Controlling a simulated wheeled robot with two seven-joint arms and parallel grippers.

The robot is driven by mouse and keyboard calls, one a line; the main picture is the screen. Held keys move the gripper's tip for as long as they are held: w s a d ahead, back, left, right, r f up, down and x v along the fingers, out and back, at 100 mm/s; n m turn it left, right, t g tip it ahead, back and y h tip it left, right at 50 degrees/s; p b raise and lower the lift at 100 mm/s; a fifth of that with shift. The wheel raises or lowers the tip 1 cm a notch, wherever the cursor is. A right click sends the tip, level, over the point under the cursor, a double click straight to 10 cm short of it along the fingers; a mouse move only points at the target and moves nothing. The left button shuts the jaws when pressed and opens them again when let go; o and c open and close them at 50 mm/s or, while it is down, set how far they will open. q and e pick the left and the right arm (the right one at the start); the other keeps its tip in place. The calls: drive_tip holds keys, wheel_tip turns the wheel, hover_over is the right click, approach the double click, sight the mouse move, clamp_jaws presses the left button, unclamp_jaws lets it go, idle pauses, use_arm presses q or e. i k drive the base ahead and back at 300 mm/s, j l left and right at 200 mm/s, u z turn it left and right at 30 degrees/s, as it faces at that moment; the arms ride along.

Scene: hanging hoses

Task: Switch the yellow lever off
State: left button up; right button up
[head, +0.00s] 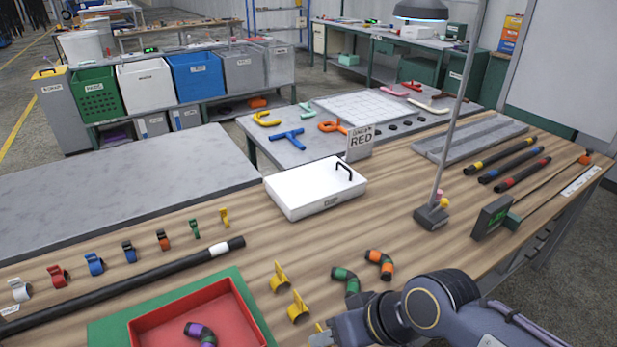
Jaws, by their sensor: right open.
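Two yellow pieces with upright tabs, one farther back (280,278) and one nearer (298,308), stand on the wooden table right of the red tray. A smaller yellow piece (224,217) stands at the far end of the row of coloured clips. I cannot tell which of these is the yellow lever. My right gripper (322,337) is open at the bottom edge of the head view, just below and right of the nearer yellow piece. A bit of yellow shows beside its fingers, partly hidden. I see nothing held in it. My left gripper is not in view.
A green and an orange hose elbow (379,263) lie just beyond my right arm. The red tray (240,303) on a green mat is to the left. A white box (315,193) and a lamp stand (432,216) are farther back. Bare wood lies between them.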

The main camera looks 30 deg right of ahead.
sight(445, 202)
drive_tip(key=k+l+z, duration=0.15)
drive_tip(key=l+z, duration=0.15)
drive_tip(key=z, duration=0.2)
drive_tip(key=k+l+z, duration=0.1)
drive_tip(key=l+z, duration=0.25)
drive_tip(key=z, duration=0.15)
drive_tip(key=l+z, duration=0.45)
drive_tip(key=i+l+z, duration=0.2)
drive_tip(key=z, duration=0.2)
drive_tip(key=i+l+z, duration=0.1)
drive_tip(key=i+z, duration=0.25)
drive_tip(key=i, duration=0.05)
